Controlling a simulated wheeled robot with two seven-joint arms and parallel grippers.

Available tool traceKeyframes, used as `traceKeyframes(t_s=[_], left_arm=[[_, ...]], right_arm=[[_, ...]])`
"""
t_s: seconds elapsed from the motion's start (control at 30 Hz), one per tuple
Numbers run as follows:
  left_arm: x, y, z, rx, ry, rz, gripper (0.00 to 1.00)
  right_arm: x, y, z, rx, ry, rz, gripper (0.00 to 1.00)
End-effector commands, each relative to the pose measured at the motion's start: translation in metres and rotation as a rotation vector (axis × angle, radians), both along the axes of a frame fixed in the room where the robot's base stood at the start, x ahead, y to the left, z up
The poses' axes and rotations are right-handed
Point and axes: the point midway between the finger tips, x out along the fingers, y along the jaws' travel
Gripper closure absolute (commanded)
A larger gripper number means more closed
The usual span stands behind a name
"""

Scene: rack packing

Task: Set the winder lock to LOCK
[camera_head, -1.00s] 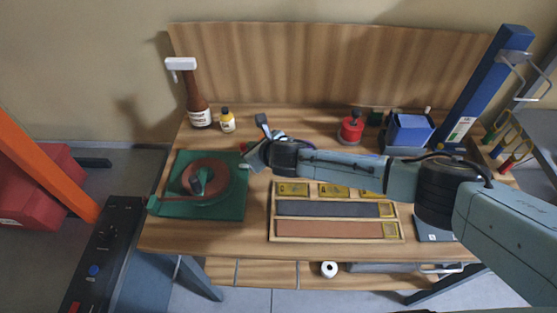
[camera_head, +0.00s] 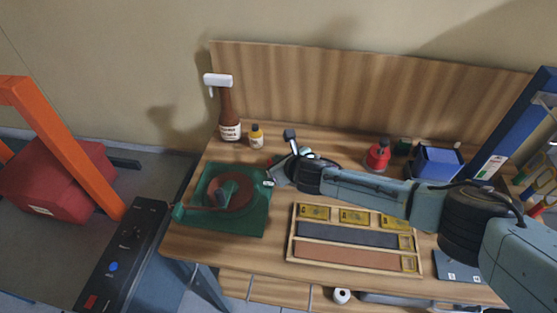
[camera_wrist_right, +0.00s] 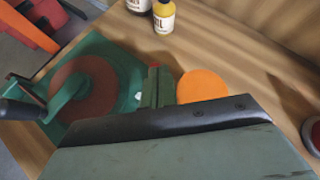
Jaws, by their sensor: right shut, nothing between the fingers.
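The winder is a green base (camera_head: 252,221) with a brown disc (camera_head: 233,193) and a crank, at the left end of the bench. In the right wrist view the green base (camera_wrist_right: 127,66) and the brown disc (camera_wrist_right: 92,85) are on the left. A narrow green piece with a red patch (camera_wrist_right: 153,73) stands at the base's right side; whether it is the winder lock, and its setting, I cannot tell. My right gripper (camera_head: 274,175) is shut and empty beside the base's right edge; contact is unclear. My left gripper is out of view.
A brown bottle (camera_head: 229,120) and a yellow bottle (camera_head: 256,139) stand behind the winder. A wooden tray (camera_head: 349,261) with grey, brown and yellow pieces lies to the right. A red container (camera_head: 377,157) and a blue bin (camera_head: 438,163) stand farther right. An orange disc (camera_wrist_right: 203,86) shows near the gripper.

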Motion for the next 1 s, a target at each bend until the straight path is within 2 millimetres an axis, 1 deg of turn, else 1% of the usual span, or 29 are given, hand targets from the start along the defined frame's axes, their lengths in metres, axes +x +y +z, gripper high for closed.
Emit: traceKeyframes(t_s=[0.2, 0.33, 0.47, 0.63, 0.67, 1.0], left_arm=[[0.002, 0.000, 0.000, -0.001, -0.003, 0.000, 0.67], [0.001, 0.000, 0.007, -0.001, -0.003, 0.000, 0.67], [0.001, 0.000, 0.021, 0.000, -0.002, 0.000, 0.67], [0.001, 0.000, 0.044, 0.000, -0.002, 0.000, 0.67], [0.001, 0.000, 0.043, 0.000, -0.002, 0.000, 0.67], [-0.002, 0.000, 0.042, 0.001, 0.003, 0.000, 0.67]], right_arm=[[0.000, -0.001, -0.001, -0.001, 0.000, -0.001, 1.00], [-0.003, -0.003, 0.003, -0.001, 0.002, 0.000, 1.00], [-0.009, -0.010, 0.009, -0.002, 0.002, 0.004, 1.00], [-0.021, -0.021, 0.018, -0.002, 0.002, 0.010, 1.00], [-0.019, -0.024, 0.023, -0.001, -0.003, 0.011, 1.00], [-0.030, -0.052, 0.069, -0.001, -0.003, 0.013, 1.00]])
